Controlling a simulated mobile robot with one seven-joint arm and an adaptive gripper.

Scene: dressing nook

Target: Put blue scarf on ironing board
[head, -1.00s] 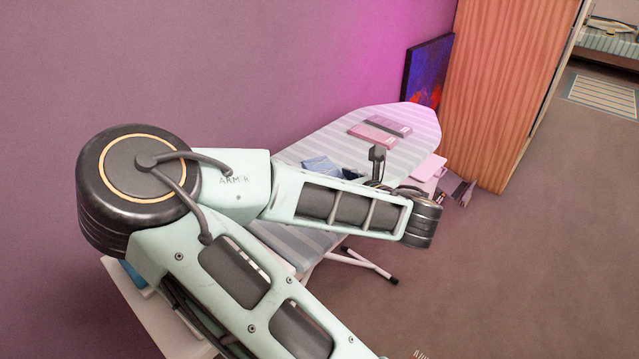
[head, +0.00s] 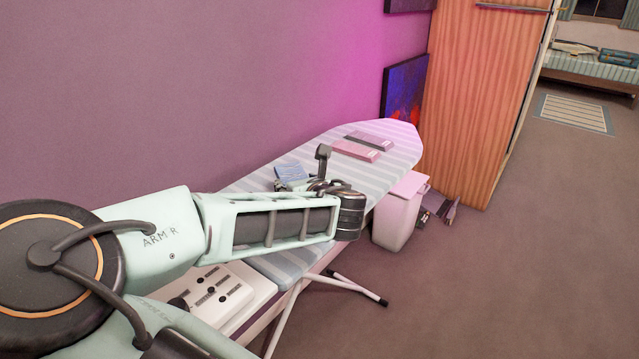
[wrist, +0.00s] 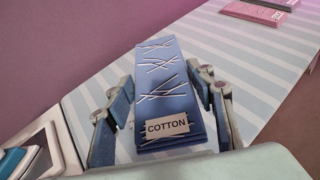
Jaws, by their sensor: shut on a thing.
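The blue scarf (wrist: 160,85) is a folded blue piece with pale crossed lines and a "COTTON" label, seen in the wrist view between my gripper's fingers. My gripper (wrist: 165,115) is shut on it, with a finger along each side. The scarf also shows partly in the head view (head: 291,173), behind my arm, which hides most of my gripper there. The ironing board (head: 255,185) has a pale striped cover and fills the background below the scarf in the wrist view (wrist: 255,75). I cannot tell whether the scarf touches the board.
Pink (head: 355,151) and dark mauve (head: 370,140) folded items lie on the board's far end. A white bin (head: 398,215) stands beside the board, and a wooden wardrobe (head: 485,90) stands beyond. A white box with dark slots (head: 222,292) is at the near end. Open floor lies right.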

